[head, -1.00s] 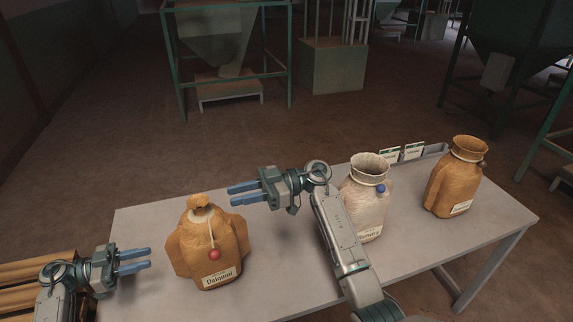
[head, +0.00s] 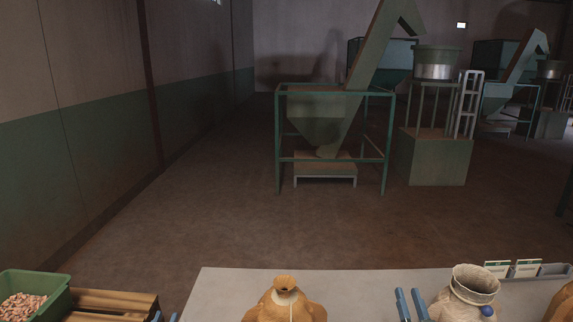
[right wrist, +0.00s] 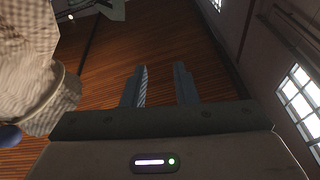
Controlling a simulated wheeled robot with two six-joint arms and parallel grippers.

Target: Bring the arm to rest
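My right gripper (head: 410,305) shows at the bottom edge of the head view, just left of the cream sack (head: 462,296). Its two blue fingers point up and stand apart. In the right wrist view the fingers of my right gripper (right wrist: 160,75) are apart with nothing between them. The cream sack (right wrist: 30,75) shows there at the left edge, beside the gripper. Only the fingertips of my left gripper (head: 164,317) show at the bottom left of the head view, apart and with nothing seen between them. The rest of both arms is out of the head view.
A tied brown sack (head: 285,303) stands on the grey table (head: 228,290) between my grippers. Another brown sack (head: 562,304) is cut off at right. Small cards (head: 512,269) stand at the table's back. A green crate of nuts (head: 38,293) and wooden slats (head: 112,304) are at left.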

